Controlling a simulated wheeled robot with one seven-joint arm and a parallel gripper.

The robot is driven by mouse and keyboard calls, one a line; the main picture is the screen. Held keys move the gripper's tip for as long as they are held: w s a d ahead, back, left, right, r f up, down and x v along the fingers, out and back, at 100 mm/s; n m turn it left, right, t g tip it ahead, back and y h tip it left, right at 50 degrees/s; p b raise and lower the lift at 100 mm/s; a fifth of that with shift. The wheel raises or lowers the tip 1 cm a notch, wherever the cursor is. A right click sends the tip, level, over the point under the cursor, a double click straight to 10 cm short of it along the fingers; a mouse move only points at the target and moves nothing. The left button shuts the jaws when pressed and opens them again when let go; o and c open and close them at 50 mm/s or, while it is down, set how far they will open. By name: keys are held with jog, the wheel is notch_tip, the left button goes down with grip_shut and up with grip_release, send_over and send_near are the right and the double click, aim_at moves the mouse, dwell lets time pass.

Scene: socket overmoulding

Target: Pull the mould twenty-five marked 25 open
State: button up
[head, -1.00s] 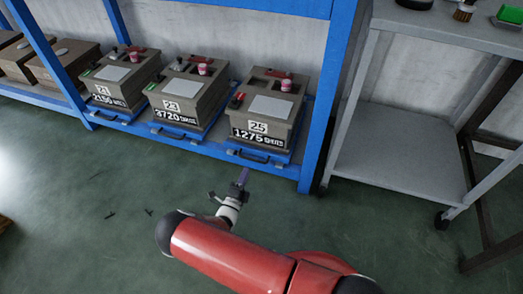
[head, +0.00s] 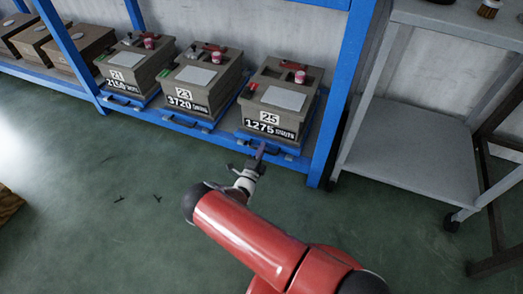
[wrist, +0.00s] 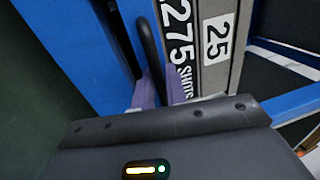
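The mould marked 25 (head: 285,98) is a grey-brown box with a white plate on top and "1275 SHOTS" on its front. It sits on the low blue rack. Its dark handle (head: 283,153) is at the lower front; in the wrist view the handle (wrist: 149,45) is a black bar. My gripper (head: 260,152) is at this handle. In the wrist view my gripper (wrist: 161,90) has its purple fingers close on either side of the bar's near end. Whether they press on it cannot be told.
The mould marked 23 (head: 200,83) and the mould marked 21 (head: 134,62) stand to the left on the same rack. A blue rack post (head: 341,95) is close on the right, then a grey shelf cart (head: 400,140).

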grip_shut()
jog(key=r+b+v, duration=0.1)
jog(key=r+v, duration=0.1)
jog(key=v, duration=1.1)
jog(key=s+r+v, duration=0.1)
jog(key=r+v, duration=0.2)
jog(key=v, duration=1)
jog(key=r+b+v, duration=0.1)
jog(key=r+v, duration=0.1)
jog(key=v, duration=1.1)
jog(key=shift+s+a+r+b, duration=0.25)
jog(key=shift+s+a+b, duration=0.1)
jog(key=shift+s, duration=0.3)
jog(key=shift+o, duration=0.4)
grip_release()
